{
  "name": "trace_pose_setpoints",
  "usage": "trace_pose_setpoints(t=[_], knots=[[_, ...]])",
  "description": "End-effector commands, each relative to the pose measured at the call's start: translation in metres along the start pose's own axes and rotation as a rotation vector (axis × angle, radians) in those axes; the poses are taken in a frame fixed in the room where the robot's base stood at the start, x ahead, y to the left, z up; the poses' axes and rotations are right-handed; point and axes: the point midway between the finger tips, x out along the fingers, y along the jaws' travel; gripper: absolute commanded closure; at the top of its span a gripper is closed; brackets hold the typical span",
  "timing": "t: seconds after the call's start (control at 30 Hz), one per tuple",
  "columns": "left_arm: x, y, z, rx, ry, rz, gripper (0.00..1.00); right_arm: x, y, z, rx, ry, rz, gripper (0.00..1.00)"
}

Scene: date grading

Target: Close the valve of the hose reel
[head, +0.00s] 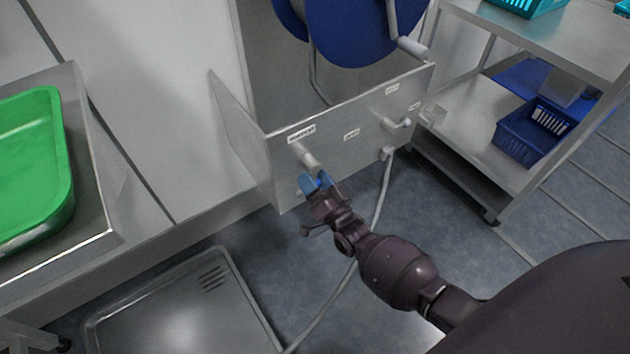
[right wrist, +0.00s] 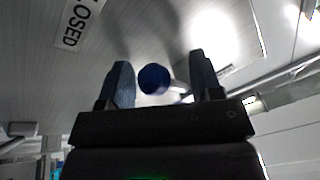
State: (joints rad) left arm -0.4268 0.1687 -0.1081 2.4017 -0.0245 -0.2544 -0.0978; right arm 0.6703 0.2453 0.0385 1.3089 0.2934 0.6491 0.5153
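The hose reel (head: 365,30) has a blue drum, cut off at the top of the head view, above a steel panel (head: 345,112). A pale valve fitting (head: 304,156) sticks out of the panel's left part, below a printed label (head: 302,133). My right gripper (head: 317,183) is just below this fitting. In the right wrist view my right gripper (right wrist: 160,82) is open, with a round blue end piece (right wrist: 153,79) between its fingers and gaps on both sides. A "CLOSED" label (right wrist: 80,24) is on the panel there. My left gripper is out of view.
A second fitting (head: 396,123) is on the panel's right, near a pale hose (head: 381,190) running to the floor. A steel shelf rack (head: 465,130) with a blue basket (head: 533,132) stands right. A green tray (head: 62,150) is left; a floor drain basin (head: 180,320) lies below.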

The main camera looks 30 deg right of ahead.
Motion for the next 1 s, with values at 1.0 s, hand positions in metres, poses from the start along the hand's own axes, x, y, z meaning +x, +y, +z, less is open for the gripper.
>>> trace_pose_setpoints(t=[1.0], knots=[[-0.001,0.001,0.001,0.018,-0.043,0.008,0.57,-0.077,0.001,0.001,-0.001,-0.004,0.002,0.41]])
